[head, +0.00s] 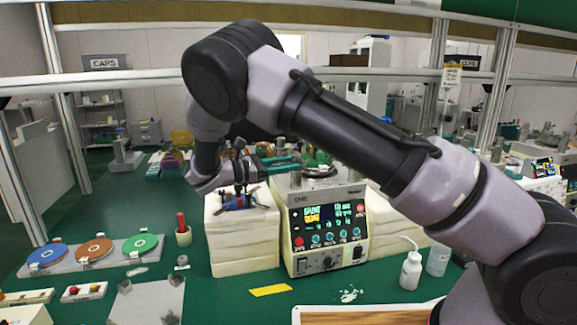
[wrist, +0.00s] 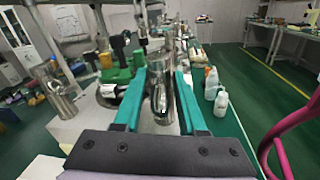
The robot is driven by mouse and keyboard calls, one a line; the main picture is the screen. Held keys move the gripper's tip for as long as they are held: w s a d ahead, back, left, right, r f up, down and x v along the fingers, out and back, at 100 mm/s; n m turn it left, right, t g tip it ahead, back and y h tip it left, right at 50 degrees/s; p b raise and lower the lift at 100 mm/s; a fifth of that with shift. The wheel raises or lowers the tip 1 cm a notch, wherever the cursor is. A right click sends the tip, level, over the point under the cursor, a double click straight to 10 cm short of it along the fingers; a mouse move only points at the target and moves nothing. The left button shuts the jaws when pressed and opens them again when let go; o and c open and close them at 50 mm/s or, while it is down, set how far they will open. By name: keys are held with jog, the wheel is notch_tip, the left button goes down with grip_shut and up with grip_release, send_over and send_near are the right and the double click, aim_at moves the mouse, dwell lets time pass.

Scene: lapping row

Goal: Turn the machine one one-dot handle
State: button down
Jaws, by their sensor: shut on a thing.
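Machine one (head: 327,235) is a pale box with a lit screen, coloured buttons and a label that seems to read "ONE". My gripper (head: 285,162) reaches over its top from the left, with teal fingers. In the wrist view my gripper (wrist: 165,85) has its fingers on both sides of a shiny metal upright part (wrist: 161,100) and is shut on it. This part seems to be a handle on top of the machine. I cannot make out any dot on it. My arm hides part of the machine's top in the head view.
White bottles (head: 411,270) stand right of the machine. A white block (head: 243,235) stands left of it. Coloured discs (head: 95,250) lie further left. In the wrist view a metal cylinder (wrist: 56,90) and a green part (wrist: 117,72) stand close on the left.

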jog(key=shift+w+a+m+g+h, duration=0.15)
jog(key=shift+m+g+h, duration=0.35)
jog(key=shift+m+g, duration=0.5)
jog(key=shift+g, duration=0.4)
jog(key=c, duration=0.8)
grip_release()
jog(key=v, duration=1)
jog(key=shift+a, duration=0.3)
